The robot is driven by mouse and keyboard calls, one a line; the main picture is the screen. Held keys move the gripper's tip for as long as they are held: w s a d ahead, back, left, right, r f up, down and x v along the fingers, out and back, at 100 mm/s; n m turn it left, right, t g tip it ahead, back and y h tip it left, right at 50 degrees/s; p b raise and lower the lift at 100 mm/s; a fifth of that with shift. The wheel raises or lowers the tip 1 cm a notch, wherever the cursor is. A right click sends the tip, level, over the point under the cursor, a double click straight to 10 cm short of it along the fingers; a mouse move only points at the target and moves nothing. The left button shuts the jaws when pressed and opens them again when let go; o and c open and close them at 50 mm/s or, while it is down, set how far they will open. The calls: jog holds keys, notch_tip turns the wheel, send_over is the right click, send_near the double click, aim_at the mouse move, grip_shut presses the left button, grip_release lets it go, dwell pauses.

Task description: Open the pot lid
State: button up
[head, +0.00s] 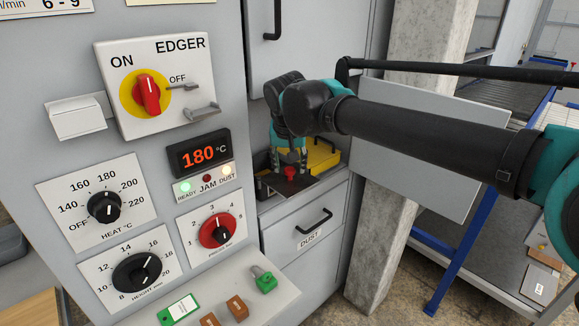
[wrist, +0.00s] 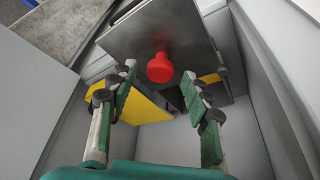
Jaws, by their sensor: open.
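The pot lid (wrist: 187,30) is a flat dark grey metal plate with a red round knob (wrist: 159,67) on it. In the head view the red knob (head: 290,173) sits low in the machine's recess, just below my gripper (head: 289,156). In the wrist view my gripper (wrist: 158,80) is open. Its two green-padded fingers stand left and right of the knob, with a gap on each side. The knob appears between or just beyond the fingertips; the exact depth is unclear. The pot under the lid is mostly hidden.
Yellow panels (head: 322,156) lie beside and behind the lid, close to my fingers. The recess has grey walls around it. A dust drawer (head: 305,232) with a black handle is below. A control panel with a 180 °C display (head: 203,154) stands to the left.

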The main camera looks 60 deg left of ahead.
jog(key=shift+w+a+f, duration=0.1)
jog(key=shift+a+f, duration=0.05)
jog(key=shift+f, duration=0.25)
jog(key=shift+c, duration=0.2)
grip_shut()
